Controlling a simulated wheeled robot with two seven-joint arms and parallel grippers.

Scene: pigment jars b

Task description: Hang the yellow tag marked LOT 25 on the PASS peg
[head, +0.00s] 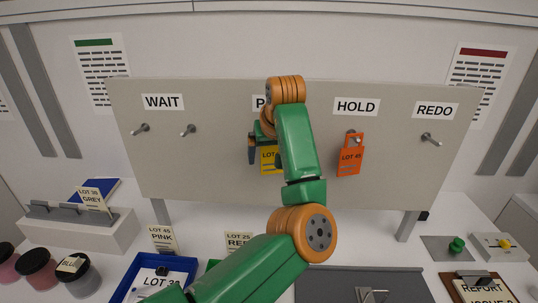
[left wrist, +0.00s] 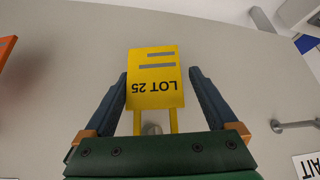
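The yellow LOT 25 tag (left wrist: 155,80) appears upside down in the left wrist view, flat before the grey board. Its two yellow side strips run on either side of a peg tip (left wrist: 151,129), so it looks hung there. In the head view the tag (head: 269,160) is partly hidden by my left arm, under the PASS sign (head: 260,103), of which only the P shows. The PASS peg is hidden there. My left gripper (left wrist: 157,73) is open, its dark fingers on both sides of the tag with gaps visible. My right gripper is not in view.
An orange LOT 45 tag (head: 350,157) hangs on the HOLD peg, just right of my arm. The WAIT pegs (head: 188,130) and REDO peg (head: 431,139) are bare. Jars (head: 37,268), a blue tray (head: 193,262), and a clipboard (head: 480,284) lie below on the bench.

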